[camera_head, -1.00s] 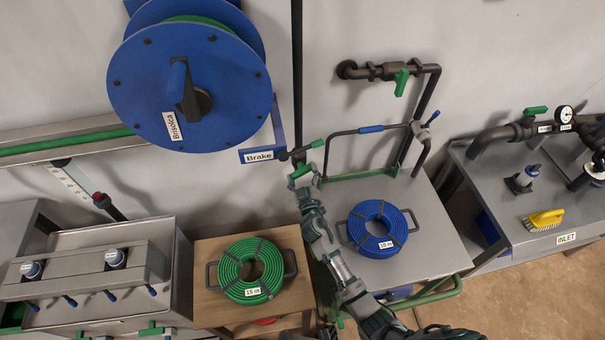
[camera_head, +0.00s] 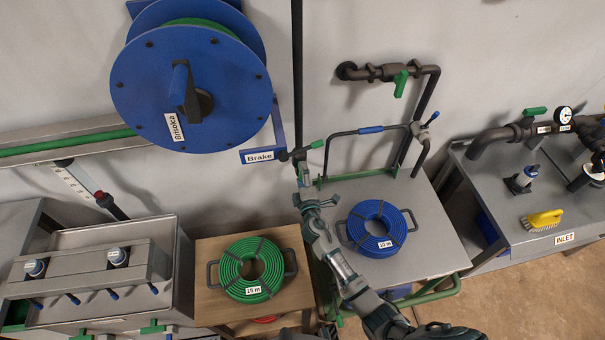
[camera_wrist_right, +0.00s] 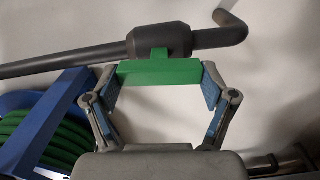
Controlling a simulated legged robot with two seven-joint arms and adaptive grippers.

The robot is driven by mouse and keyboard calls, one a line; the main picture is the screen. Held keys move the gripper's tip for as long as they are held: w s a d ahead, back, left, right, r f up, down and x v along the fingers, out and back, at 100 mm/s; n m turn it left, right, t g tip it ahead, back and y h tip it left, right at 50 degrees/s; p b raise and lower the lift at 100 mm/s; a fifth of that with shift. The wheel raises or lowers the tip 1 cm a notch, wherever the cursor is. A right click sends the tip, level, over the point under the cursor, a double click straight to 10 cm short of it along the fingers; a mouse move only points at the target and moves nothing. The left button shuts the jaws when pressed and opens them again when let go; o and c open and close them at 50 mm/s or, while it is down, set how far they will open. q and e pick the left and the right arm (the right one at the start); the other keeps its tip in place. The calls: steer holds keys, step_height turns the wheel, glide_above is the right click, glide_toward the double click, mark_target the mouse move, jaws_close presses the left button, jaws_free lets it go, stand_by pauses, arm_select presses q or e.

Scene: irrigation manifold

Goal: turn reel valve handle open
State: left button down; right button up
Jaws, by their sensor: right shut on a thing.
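The green valve handle (camera_wrist_right: 158,72) is a short flat bar on a dark valve body (camera_wrist_right: 188,40) in the right wrist view. My right gripper (camera_wrist_right: 160,86) is shut on it, one finger pad at each end. The bar lies roughly along the dark pipe (camera_wrist_right: 60,64). The blue hose reel (camera_head: 150,100) hangs to the left. My left gripper is not in view.
A blue hose coil (camera_head: 377,228) lies on a grey table to the right. A green coil (camera_head: 250,268) lies on a wooden stand below left.

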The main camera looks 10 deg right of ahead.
steer(key=shift+a+f+n, duration=0.1)
steer(key=shift+f+n, duration=0.05)
steer(key=shift+n, duration=0.35)
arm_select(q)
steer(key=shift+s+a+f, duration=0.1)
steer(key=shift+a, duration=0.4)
arm_select(e)
steer(key=shift+n, duration=0.4)
steer(key=shift+f, duration=0.2)
steer(key=o, duration=1)
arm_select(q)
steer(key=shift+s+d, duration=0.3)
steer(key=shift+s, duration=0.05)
arm_select(e)
steer(key=s, duration=1.2)
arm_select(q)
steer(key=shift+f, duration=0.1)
arm_select(e)
steer(key=shift+a, duration=0.1)
